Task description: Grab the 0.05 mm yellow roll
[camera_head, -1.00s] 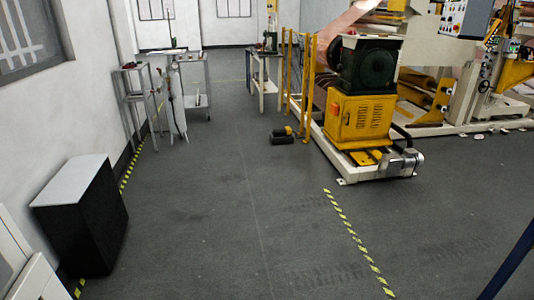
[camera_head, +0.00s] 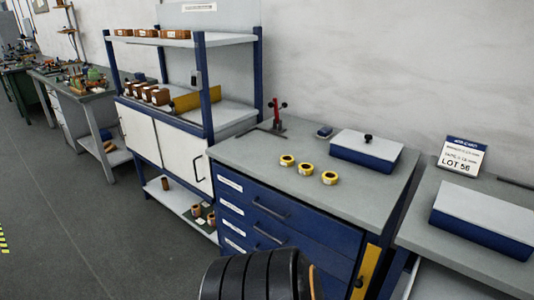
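Three yellow rolls lie in a slanting row on the grey top of a blue drawer cabinet (camera_head: 245,148). They are the left roll (camera_head: 287,160), the middle roll (camera_head: 306,169) and the right roll (camera_head: 330,178). They look alike, each with a dark centre, and stand slightly apart. No thickness marking is legible on them, so I cannot tell which is 0.05 mm. Neither of my grippers is in view.
A blue-and-white box (camera_head: 366,150) with a black knob stands behind the rolls. A red-handled tool (camera_head: 277,116) is at the back left. Shelving (camera_head: 207,80) adjoins left; another bench (camera_head: 413,228) stands right. A black ribbed shape (camera_head: 252,276) fills the bottom middle. Floor is clear at left.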

